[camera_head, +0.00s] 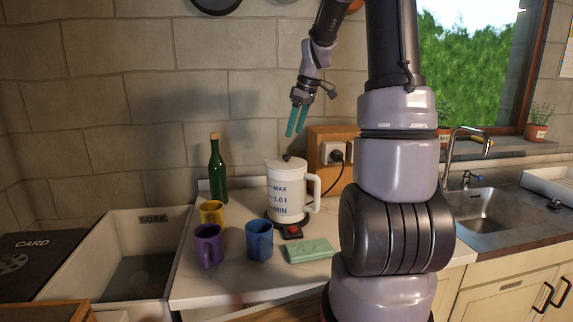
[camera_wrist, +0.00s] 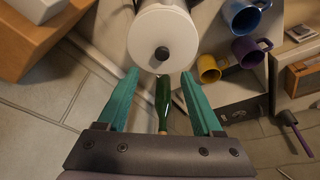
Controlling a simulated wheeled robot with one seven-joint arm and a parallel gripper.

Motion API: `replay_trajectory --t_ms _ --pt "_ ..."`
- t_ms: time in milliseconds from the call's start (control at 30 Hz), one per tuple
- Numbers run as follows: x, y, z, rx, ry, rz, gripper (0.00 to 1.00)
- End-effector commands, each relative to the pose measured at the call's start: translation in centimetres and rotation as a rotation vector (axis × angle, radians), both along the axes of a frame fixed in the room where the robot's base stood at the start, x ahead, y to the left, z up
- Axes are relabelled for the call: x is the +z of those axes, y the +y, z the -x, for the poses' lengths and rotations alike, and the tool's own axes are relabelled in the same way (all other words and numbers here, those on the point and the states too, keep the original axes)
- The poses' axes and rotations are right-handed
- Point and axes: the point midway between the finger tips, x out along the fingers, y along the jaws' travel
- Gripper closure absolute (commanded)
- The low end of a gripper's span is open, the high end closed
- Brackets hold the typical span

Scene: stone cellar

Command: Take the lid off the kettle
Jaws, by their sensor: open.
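The white kettle (camera_head: 287,192) stands on the counter with MAX, 1.0 l and MIN marks and a handle on its right side. Its lid (camera_head: 288,162) is on, with a dark round knob on top. In the wrist view the kettle lid (camera_wrist: 162,40) shows from above, its dark knob (camera_wrist: 162,53) near the middle, just beyond my fingertips. My gripper (camera_head: 297,120) has teal fingers that point down, above the kettle and apart from it. In the wrist view my gripper (camera_wrist: 162,80) is open with nothing held between the fingers.
A green bottle (camera_head: 217,172) stands behind left. Yellow (camera_head: 212,212), purple (camera_head: 208,245) and blue (camera_head: 259,240) mugs stand left and in front. A wooden box with a socket (camera_head: 332,152) is close behind right. A soak basin (camera_head: 100,235) is left.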

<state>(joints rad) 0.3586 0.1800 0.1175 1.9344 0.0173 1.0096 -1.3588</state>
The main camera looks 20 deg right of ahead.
Motion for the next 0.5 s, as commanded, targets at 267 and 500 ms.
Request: replay_trajectory --t_ms 267,500 --pt "-3.3 0.7 -0.7 -0.001 0.002 0.0 0.33" --pt "-6.2 1.4 -1.1 -0.001 0.003 -0.001 0.33"
